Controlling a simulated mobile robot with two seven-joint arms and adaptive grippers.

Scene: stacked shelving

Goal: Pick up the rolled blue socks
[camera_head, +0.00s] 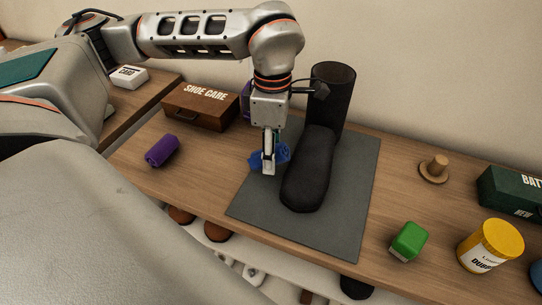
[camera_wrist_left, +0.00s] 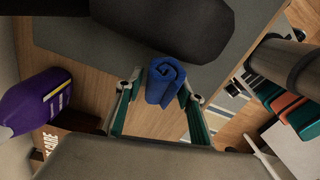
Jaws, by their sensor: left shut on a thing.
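The rolled blue socks (camera_head: 281,153) are at the left edge of the grey mat (camera_head: 345,210), beside a tall black boot (camera_head: 313,165). In the left wrist view the socks (camera_wrist_left: 166,82) show as a blue spiral roll between the two fingers. My left gripper (camera_head: 268,165) comes down from above and is shut on the socks. In the left wrist view the left gripper (camera_wrist_left: 160,95) has a finger on each side of the roll. The head view does not clearly show whether the socks touch the mat. My right gripper is not in view.
A purple roll (camera_head: 162,151) and a brown shoe care box (camera_head: 200,107) are on the left of the shelf. A green block (camera_head: 409,241), a yellow tub (camera_head: 490,247) and a wooden knob (camera_head: 435,167) are on the right. Shoes (camera_head: 217,232) sit on a lower level.

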